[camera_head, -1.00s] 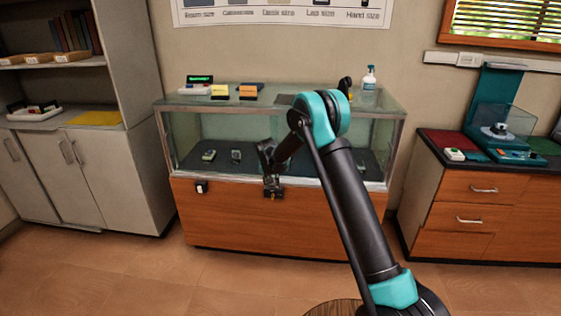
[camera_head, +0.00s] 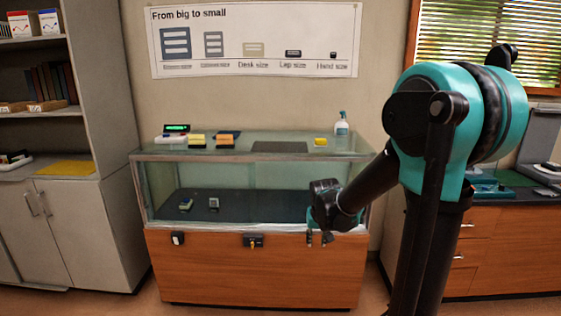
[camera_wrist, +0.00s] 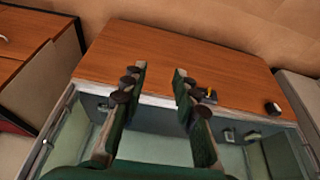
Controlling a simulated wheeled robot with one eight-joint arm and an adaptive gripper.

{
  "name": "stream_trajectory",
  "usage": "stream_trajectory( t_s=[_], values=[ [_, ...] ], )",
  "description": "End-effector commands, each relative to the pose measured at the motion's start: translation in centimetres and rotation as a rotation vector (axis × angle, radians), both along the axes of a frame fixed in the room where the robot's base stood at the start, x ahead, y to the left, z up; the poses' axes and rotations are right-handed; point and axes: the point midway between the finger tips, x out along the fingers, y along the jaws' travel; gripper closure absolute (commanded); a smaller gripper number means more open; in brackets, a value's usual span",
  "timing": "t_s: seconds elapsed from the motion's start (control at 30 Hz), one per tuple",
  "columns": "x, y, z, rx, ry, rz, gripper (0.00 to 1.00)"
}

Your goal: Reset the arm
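My arm reaches from the right of the head view, its teal joint large in front of the right-hand counter. My gripper (camera_head: 318,240) points down at the front right of the glass display case (camera_head: 205,155), near its lower rim. In the wrist view, the two fingers of my gripper (camera_wrist: 160,72) are spread apart with nothing between them. The case's wooden front (camera_wrist: 180,55) lies beyond them. I cannot tell whether the gripper touches the case.
A black lock with a yellow part (camera_head: 253,241) and a small white-and-black device (camera_head: 178,238) are on the case's front. Small devices (camera_head: 214,203) lie inside. A spray bottle (camera_head: 342,128) stands on top. A grey cabinet (camera_head: 75,220) is left; floor shows between.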

Motion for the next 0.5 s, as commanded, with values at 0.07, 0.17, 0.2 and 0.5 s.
stream_trajectory(
  t_s=[0.07,0.17,0.2,0.5],
  values=[
    [-3.4,-1.6,0.0,0.001,0.0,-0.003,0.71],
    [-7.2,-3.1,-0.3,0.004,0.0,-0.001,0.71],
    [-8.7,-3.7,-0.6,0.004,0.0,0.001,0.71],
    [-18.3,-6.2,-3.2,0.007,-0.005,0.008,0.71]
  ],
)
